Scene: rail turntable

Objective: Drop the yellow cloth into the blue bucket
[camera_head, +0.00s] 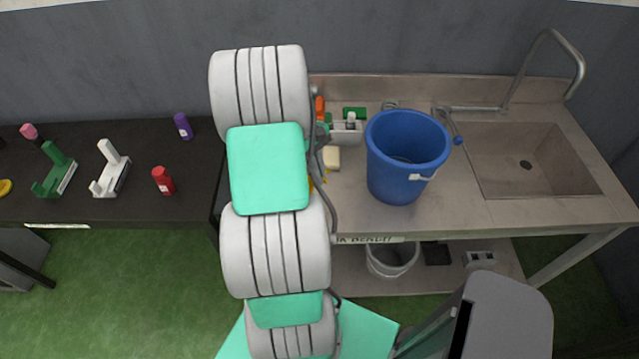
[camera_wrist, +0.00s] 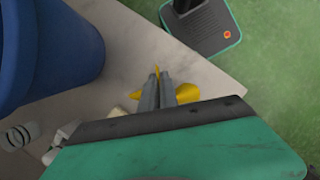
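The blue bucket (camera_head: 400,170) stands upright on the metal sink bench, right of my arm. In the wrist view the blue bucket (camera_wrist: 45,50) fills the upper left. The yellow cloth (camera_wrist: 186,92) shows on both sides of my gripper's fingers, with a thin strip between the fingertips. My gripper (camera_wrist: 157,76) is shut on the yellow cloth, beside the bucket and apart from it. I cannot tell whether the cloth still touches the bench. In the head view my arm hides the gripper and nearly all of the cloth.
A sink with a tap (camera_head: 540,60) lies right of the bucket. A cream block (camera_head: 331,157) and small items stand left of it. A white bucket (camera_head: 392,260) is on the lower shelf. A black table (camera_head: 100,215) with bottles and brushes is at left.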

